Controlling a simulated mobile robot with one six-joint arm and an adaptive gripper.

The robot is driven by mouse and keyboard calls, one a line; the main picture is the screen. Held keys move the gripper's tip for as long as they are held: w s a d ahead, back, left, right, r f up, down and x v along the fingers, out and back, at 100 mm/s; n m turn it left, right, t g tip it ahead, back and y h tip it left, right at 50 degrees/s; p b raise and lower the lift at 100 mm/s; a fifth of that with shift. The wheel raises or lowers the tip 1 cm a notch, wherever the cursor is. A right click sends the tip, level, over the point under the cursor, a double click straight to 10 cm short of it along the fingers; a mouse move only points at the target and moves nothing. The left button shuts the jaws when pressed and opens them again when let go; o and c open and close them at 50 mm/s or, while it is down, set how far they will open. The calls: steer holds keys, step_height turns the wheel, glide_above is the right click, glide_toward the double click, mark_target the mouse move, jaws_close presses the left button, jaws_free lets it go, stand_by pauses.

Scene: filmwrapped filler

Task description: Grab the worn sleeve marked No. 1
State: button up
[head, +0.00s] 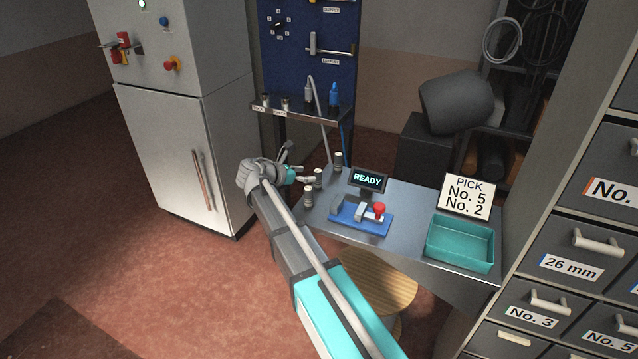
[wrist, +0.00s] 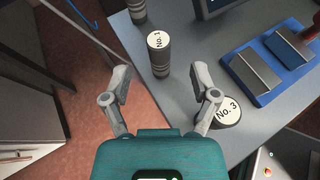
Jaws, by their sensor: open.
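The sleeve marked No. 1 (wrist: 160,60) is a dark grey ribbed cylinder with a white labelled top, standing upright on the grey bench in the wrist view. In the head view it appears to be the middle sleeve (head: 318,178). A sleeve marked No. 3 (wrist: 226,112) stands nearer, partly behind my right finger. A third sleeve (wrist: 137,11) stands farther back, its top cut off. My gripper (wrist: 160,76) is open and empty, with No. 1 ahead of and between its fingers. It also shows in the head view (head: 300,166), at the bench's left end.
A blue fixture (head: 361,215) with a red knob and a READY display (head: 368,181) stand right of the sleeves. Farther right are a teal tray (head: 461,260), a PICK No. 5, No. 2 sign (head: 466,196) and labelled drawers (head: 566,259). A white cabinet (head: 190,160) stands left.

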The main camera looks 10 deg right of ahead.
mark_target(318, 170)
stand_by(0.3)
steer(key=shift+b+x, duration=0.9)
steer(key=shift+x, duration=1.75)
steer(key=shift+r, duration=0.1)
jaws_close()
